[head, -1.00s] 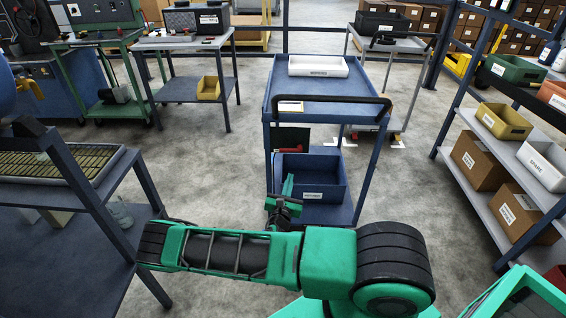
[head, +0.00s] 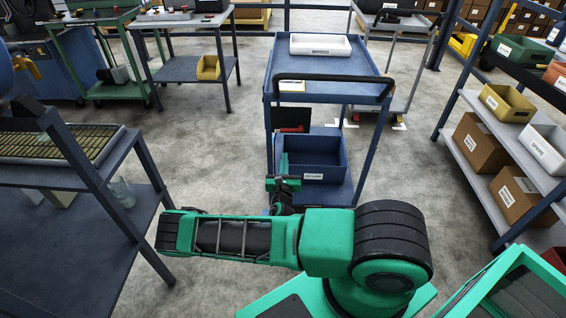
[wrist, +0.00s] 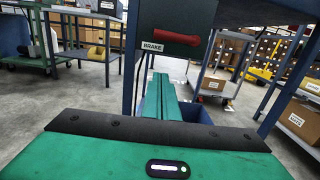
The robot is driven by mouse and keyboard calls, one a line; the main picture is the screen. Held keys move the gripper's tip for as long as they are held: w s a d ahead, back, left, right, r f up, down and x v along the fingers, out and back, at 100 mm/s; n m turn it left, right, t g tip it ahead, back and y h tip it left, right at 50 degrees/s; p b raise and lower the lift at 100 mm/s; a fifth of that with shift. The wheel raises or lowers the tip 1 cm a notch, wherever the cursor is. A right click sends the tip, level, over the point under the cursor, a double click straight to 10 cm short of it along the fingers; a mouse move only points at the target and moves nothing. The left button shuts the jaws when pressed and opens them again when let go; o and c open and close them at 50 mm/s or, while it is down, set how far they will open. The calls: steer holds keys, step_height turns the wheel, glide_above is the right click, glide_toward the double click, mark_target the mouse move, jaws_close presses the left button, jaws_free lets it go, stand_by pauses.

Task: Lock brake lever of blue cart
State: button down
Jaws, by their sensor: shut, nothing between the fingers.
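The blue cart (head: 330,84) stands ahead in the middle of the head view. A dark brake box (head: 292,117) hangs below its top at the near left. In the wrist view the box carries a "BRAKE" label (wrist: 153,47) and the red brake lever (wrist: 180,37), which lies roughly level with its end to the right. My gripper (head: 284,157) is shut and empty, just below the brake box. In the wrist view its fingers (wrist: 162,76) point forward, below the lever and apart from it.
A white bin (head: 320,45) sits on the cart's top and a blue bin (head: 310,160) on its lower shelf. A black push handle (head: 335,80) crosses the near end. A dark table (head: 70,215) is at left, a shelf rack (head: 515,140) at right. Open floor lies between.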

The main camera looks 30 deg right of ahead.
steer(key=w+d+r, duration=0.4)
steer(key=w, duration=0.1)
steer(key=shift+w+r, duration=0.15)
steer(key=shift+w, duration=0.25)
steer(key=shift+a, duration=0.15)
